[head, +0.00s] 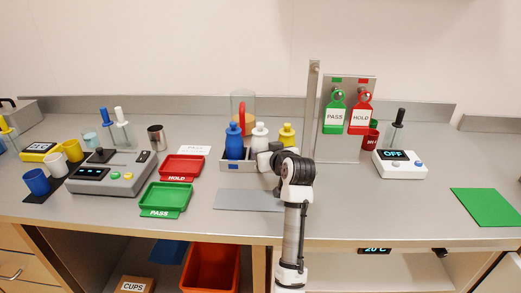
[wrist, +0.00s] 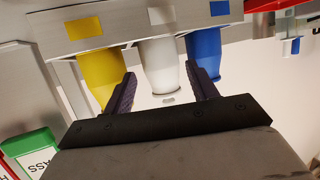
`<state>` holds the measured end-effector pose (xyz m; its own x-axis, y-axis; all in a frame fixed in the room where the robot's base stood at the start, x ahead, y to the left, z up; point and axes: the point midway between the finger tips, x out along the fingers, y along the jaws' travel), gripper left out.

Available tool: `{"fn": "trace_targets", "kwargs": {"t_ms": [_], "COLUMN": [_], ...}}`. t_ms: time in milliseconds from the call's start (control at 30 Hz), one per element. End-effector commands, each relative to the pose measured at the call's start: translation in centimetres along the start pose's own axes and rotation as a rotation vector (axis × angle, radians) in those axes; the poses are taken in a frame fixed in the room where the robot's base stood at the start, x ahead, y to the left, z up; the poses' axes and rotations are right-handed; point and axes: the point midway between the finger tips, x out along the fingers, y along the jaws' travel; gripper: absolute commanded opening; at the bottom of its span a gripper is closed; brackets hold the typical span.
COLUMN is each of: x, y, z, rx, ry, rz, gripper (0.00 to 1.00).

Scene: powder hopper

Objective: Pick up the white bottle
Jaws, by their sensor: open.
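The white bottle (head: 260,137) stands in a grey rack (head: 233,166) between a blue bottle (head: 234,142) on its left and a yellow bottle (head: 287,134) on its right. In the wrist view the white bottle (wrist: 160,66) appears upside down, between the blue bottle (wrist: 203,50) and the yellow bottle (wrist: 99,72). My gripper (wrist: 162,88) is open, its two dark fingers on either side of the white bottle. I cannot tell whether the fingers touch any bottle. In the head view my arm hides part of the rack.
A clear container (head: 243,105) with a red item stands behind the rack. A metal post (head: 312,110) and a board with PASS (head: 335,115) and HOLD (head: 361,116) tags stand to the right. Red (head: 181,167) and green (head: 166,197) trays lie left. A grey mat (head: 248,200) lies in front.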

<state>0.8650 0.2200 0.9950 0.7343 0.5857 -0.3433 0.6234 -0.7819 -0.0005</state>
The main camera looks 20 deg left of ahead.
Motion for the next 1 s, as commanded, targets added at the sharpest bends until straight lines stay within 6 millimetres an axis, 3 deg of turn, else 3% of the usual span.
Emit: {"fn": "trace_targets", "kwargs": {"t_ms": [167, 500, 800, 1000], "x": [1.1, 5.3, 5.8, 5.8], "y": [0.0, 0.1, 0.1, 0.1], "z": [-0.2, -0.8, -0.6, -0.6], "rx": [0.000, 0.000, -0.001, 0.000], "ry": [0.000, -0.001, 0.001, 0.000], "rz": [0.000, 0.000, 0.001, 0.001], "gripper": [0.58, 0.58, 0.58, 0.34]}}
